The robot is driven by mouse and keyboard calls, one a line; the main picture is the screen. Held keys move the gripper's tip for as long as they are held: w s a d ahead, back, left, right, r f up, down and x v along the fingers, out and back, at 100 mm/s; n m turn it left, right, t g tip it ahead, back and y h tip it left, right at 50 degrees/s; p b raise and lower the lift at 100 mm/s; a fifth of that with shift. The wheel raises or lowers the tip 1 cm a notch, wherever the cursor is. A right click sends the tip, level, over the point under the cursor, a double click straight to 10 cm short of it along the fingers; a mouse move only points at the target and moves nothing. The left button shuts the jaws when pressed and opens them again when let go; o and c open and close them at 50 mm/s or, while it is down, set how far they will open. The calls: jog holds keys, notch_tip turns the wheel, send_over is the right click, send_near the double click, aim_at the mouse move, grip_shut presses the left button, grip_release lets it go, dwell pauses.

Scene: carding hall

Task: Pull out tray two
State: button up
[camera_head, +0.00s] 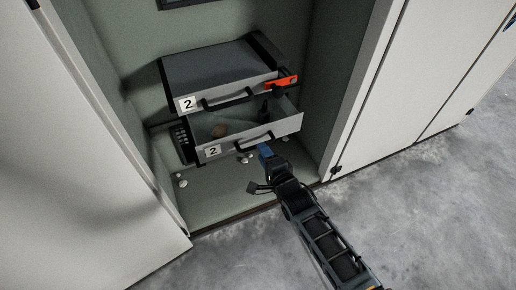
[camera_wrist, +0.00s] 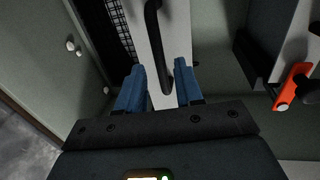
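Two grey trays sit one above the other in an open cabinet, and both front labels read 2. The upper tray (camera_head: 215,68) has a closed top and a black bar handle (camera_head: 227,99). The lower tray (camera_head: 285,126) stands partly out, showing its inside, with a black handle (camera_head: 240,145). My gripper (camera_head: 265,151) is at the right end of the lower handle. In the wrist view, my gripper's blue fingers (camera_wrist: 158,88) are apart, with the end of a black handle (camera_wrist: 153,35) between them on a pale front (camera_wrist: 178,35). Contact cannot be told.
An orange latch piece (camera_head: 281,83) sits at the upper tray's right corner; it also shows in the wrist view (camera_wrist: 293,87). The lower tray holds a round brownish thing (camera_head: 220,130) and a dark thing (camera_head: 264,112). Small pale bits lie on the cabinet floor (camera_head: 225,189). Open floor (camera_head: 420,210) lies in front.

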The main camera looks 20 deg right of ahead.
jog(key=w+b, duration=0.1)
jog(key=w, duration=0.1)
jog(key=w+f, duration=0.1)
jog(key=w, duration=0.2)
jog(key=shift+b, duration=0.4)
grip_shut()
jog(key=shift+s, duration=0.1)
